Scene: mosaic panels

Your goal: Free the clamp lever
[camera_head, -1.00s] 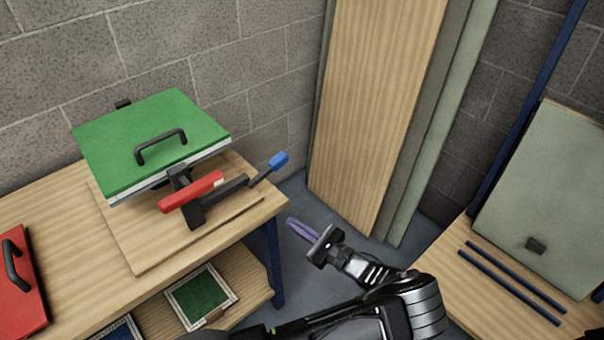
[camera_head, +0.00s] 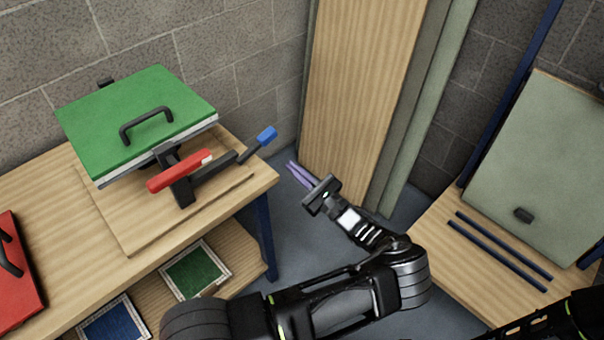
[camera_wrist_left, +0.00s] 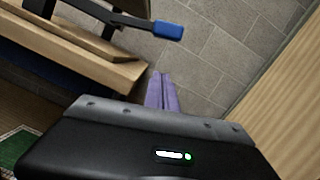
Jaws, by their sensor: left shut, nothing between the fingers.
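The clamp stands on the left bench, with a red handle (camera_head: 181,171) on a dark upright and a dark lever arm ending in a blue tip (camera_head: 265,137) that points up to the right. The green panel (camera_head: 140,105) with a dark handle lies at the clamp's back left. My left gripper (camera_head: 292,171) is shut and empty, its purple fingers to the right of the blue tip and apart from it. In the left wrist view the purple fingers (camera_wrist_left: 161,92) lie together below the blue tip (camera_wrist_left: 168,30). My right gripper is out of view.
The left bench (camera_head: 235,205) has a lower shelf with green (camera_head: 195,270) and blue (camera_head: 112,320) mosaic panels. A red panel (camera_head: 12,275) lies at far left. Tall boards (camera_head: 355,100) lean on the wall. A right bench (camera_head: 435,225) holds two dark rods.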

